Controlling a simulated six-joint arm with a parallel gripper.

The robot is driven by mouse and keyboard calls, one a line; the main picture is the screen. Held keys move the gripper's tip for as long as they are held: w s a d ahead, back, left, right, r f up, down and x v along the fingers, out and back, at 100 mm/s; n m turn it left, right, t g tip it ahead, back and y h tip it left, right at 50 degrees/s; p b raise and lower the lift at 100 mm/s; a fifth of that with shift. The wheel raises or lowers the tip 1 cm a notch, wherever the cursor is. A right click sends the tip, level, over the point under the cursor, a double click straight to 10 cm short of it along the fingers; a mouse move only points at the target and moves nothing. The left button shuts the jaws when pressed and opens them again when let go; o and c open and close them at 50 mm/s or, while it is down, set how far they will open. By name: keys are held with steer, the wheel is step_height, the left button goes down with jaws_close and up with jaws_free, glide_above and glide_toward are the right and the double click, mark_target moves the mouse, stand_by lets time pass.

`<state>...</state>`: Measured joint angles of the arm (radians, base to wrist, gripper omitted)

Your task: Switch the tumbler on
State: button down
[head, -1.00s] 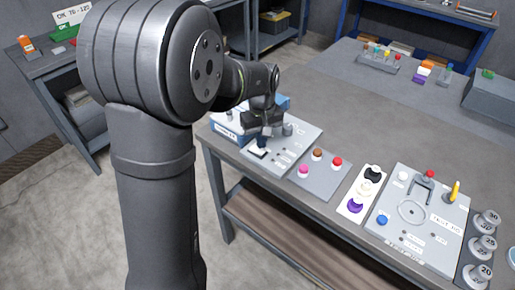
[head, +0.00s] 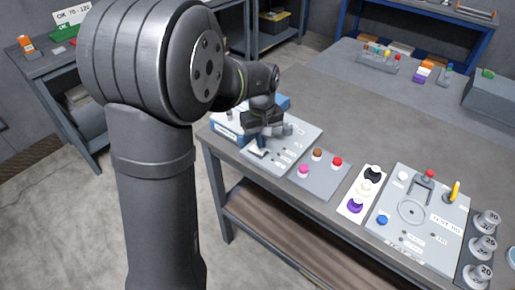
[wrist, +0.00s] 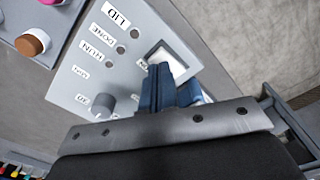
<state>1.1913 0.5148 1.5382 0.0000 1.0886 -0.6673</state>
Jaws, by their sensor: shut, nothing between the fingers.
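A light grey control panel (head: 298,142) sits at the table's near left corner. In the wrist view the panel (wrist: 75,85) has labels that seem to read LID, DONE and RUN, with small dark round spots beside them. In the head view my gripper (head: 264,139) is just above the rocker.
A grey knob (wrist: 103,104) is beside my fingers on the panel. A blue-and-white unit (head: 226,131) stands behind the panel. A plate with pink, brown and red buttons (head: 322,172) lies to the right. The table's middle is clear.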

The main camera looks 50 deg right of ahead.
steer(key=shift+f, duration=0.95)
stand_by(0.6)
steer(key=shift+r, duration=3.5)
step_height(320, 180, down, 7)
steer(key=shift+f, duration=0.1)
